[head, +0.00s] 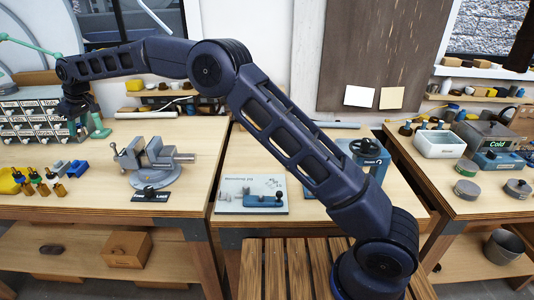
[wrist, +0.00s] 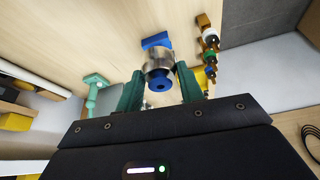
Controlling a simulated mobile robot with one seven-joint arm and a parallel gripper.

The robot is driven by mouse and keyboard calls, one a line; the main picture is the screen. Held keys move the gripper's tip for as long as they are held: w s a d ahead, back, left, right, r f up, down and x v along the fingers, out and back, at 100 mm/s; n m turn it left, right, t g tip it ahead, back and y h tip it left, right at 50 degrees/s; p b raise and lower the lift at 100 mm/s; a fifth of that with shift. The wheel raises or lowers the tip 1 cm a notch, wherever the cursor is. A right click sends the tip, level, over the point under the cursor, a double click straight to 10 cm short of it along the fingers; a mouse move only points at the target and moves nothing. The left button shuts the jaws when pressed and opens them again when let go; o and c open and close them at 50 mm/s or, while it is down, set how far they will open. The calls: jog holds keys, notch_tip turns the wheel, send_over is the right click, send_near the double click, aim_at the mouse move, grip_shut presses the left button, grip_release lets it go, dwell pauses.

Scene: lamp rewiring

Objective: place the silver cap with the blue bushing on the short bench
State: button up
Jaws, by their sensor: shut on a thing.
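My gripper (wrist: 160,84) is shut on a silver cap (wrist: 157,62) with a blue bushing (wrist: 161,80), seen between its green fingers in the wrist view. The cap is over the pale wooden top of the left bench. In the head view, my gripper (head: 80,114) is at the far left, by the drawer rack; the cap cannot be made out there. The short middle bench (head: 235,170) is to the right of the left bench. It carries a pale board (head: 232,204) with a small blue fixture (head: 262,201).
A grey vise (head: 155,160) and a black label stand on the left bench (head: 110,195). Small coloured parts (head: 35,180) stand near its front left. A dark blue press (head: 370,160) stands at the back of the middle bench. The right bench carries tins and boxes.

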jog(key=w+d+m+t+h, duration=0.1)
jog(key=w+d+m, duration=0.45)
jog(key=d, duration=0.55)
jog(key=w+d+f+m+t+h, duration=0.15)
jog(key=w+d+m, duration=0.25)
jog(key=w+d, duration=0.5)
jog(key=w+d+m+t+h, duration=0.15)
jog(key=w+d+m, duration=0.3)
jog(key=d, duration=0.85)
jog(key=w+d+m+g+h, duration=0.15)
jog(key=d+m, duration=0.55)
jog(key=d, duration=1.1)
jog(key=w+d+m+g+h, duration=0.1)
jog(key=d+m+h, duration=0.2)
jog(key=d+m, duration=1)
jog(key=s+d+f+m+g, duration=0.2)
jog(key=s+d, duration=0.3)
jog(key=d, duration=0.8)
jog(key=s+d+f+m+g, duration=0.1)
jog(key=s+d, duration=0.3)
jog(key=d, duration=0.8)
jog(key=f, duration=2)
jog(key=shift+d, duration=0.25)
jog(key=shift+f, duration=0.1)
